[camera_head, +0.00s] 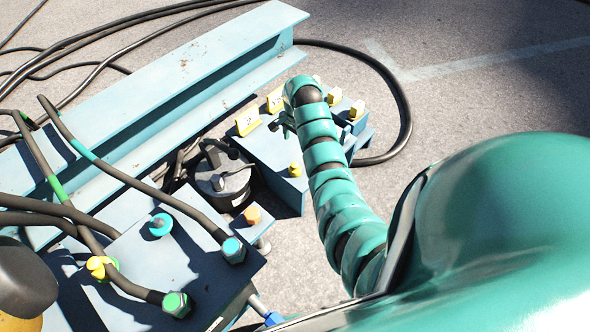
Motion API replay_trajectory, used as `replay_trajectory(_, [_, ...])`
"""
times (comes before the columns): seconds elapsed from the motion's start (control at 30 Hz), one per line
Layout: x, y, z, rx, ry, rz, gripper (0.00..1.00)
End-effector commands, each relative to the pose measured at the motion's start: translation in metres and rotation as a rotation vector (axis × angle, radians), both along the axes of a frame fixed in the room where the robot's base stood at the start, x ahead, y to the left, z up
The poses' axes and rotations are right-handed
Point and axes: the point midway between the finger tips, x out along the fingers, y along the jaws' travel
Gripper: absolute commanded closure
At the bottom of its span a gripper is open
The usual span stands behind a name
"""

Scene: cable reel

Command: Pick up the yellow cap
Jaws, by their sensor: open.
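Several small yellow pieces are in view, and I cannot tell for sure which one is the yellow cap. A small yellow knob (295,169) stands on the blue-grey box near my arm. Two more yellow caps, a nearer one (357,110) and a farther one (335,96), sit on the blocks right of my arm. A yellow cap (98,267) with a green ring is at the lower left. My gripper (282,126) is small and partly hidden by my bent teal arm. It is open, above the box's far part, beyond the yellow knob and apart from it.
Yellow tags (248,120) stand on the box's far edge. A grey round canister (222,181) is left of it. A long light-blue beam (150,85) and black cables (395,90) surround the boxes. Open pavement (480,105) lies at the right.

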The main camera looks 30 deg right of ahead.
Motion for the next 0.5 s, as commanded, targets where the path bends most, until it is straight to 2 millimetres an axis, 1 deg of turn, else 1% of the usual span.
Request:
replay_trajectory(0.03, [-0.001, 0.001, -0.015, 0.001, 0.004, 0.001, 0.32])
replay_trajectory(0.3, [0.001, 0.000, -0.068, 0.000, -0.002, 0.002, 0.32])
replay_trajectory(0.4, [0.001, 0.000, -0.084, 0.000, -0.002, 0.002, 0.32])
replay_trajectory(0.5, [0.001, 0.000, -0.095, -0.001, -0.004, 0.002, 0.32])
